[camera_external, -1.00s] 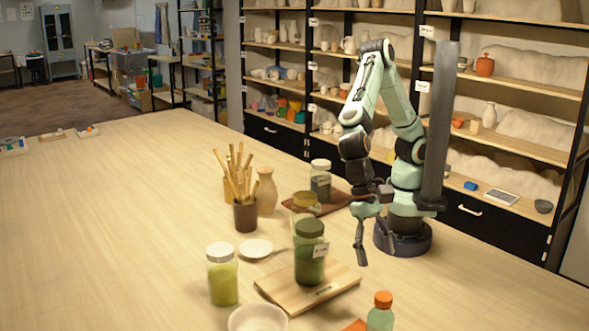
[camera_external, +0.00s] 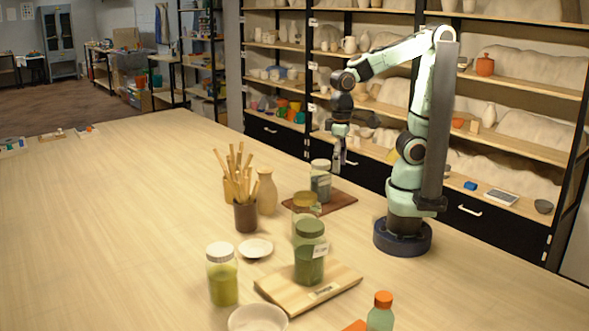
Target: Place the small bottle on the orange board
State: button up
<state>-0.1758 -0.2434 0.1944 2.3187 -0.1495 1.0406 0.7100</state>
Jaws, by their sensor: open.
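A small bottle (camera_external: 380,317) with an orange cap and a pale green body stands at the bottom edge, its lower part cut off. A corner of the orange board (camera_external: 355,326) shows just left of it, mostly out of frame; I cannot tell whether the bottle is on the board or beside it.
A green-lidded jar (camera_external: 309,262) stands on a wooden board (camera_external: 335,284). Another jar (camera_external: 320,182) is on a brown board (camera_external: 341,200). A yellow-green jar (camera_external: 222,277), white bowls (camera_external: 256,249) and a stick holder (camera_external: 246,216) stand left.

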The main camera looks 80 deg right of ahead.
jog(key=s+d+n, duration=0.3)
jog(key=s+d, duration=0.3)
jog(key=d, duration=0.2)
jog(key=shift+s+f+n, duration=0.3)
